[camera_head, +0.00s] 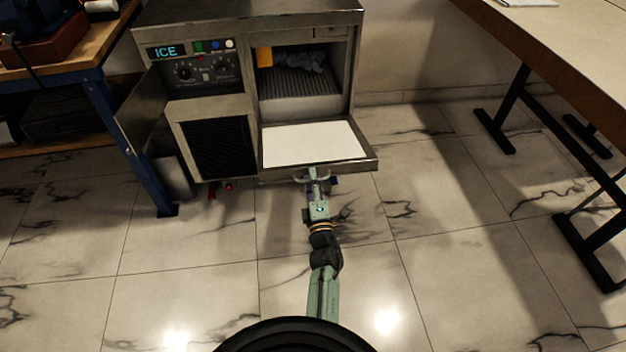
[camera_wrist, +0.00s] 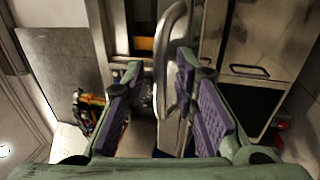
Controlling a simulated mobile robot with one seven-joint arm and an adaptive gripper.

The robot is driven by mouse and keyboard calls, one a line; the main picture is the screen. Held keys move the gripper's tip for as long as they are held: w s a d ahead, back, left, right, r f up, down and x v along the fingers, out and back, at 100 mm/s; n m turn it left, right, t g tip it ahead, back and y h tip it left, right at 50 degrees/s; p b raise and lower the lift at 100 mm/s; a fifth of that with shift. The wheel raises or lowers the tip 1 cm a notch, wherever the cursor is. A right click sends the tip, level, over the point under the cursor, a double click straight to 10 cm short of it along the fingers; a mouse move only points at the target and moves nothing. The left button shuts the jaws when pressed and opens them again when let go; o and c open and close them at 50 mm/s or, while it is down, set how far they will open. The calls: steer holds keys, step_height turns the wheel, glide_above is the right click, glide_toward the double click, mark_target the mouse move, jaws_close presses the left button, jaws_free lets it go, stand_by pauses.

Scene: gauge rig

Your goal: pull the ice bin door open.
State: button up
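The ice bin door (camera_head: 315,144) is hinged at its lower edge and lies folded down, close to level, its white inner panel facing up. The bin opening (camera_head: 300,80) above it is uncovered. The curved metal door handle (camera_wrist: 171,60) stands between my gripper's fingers in the wrist view. My gripper (camera_head: 315,177) is at the door's front edge, by the handle. In the wrist view, my gripper (camera_wrist: 158,76) has its purple-padded fingers apart, with a gap left of the handle. The handle is close to the right finger; I cannot tell whether they touch.
The ice machine (camera_head: 190,70) has a control panel and a side panel (camera_head: 140,108) swung out at left. A blue-legged bench (camera_head: 110,125) stands left, a dark-legged table (camera_head: 560,60) right. The tiled floor (camera_head: 430,250) in front is clear.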

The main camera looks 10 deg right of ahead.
step_height(320, 180, up, 9)
steer(key=shift+a+f, duration=0.1)
steer(key=shift+f, duration=0.1)
steer(key=shift+r, duration=0.7)
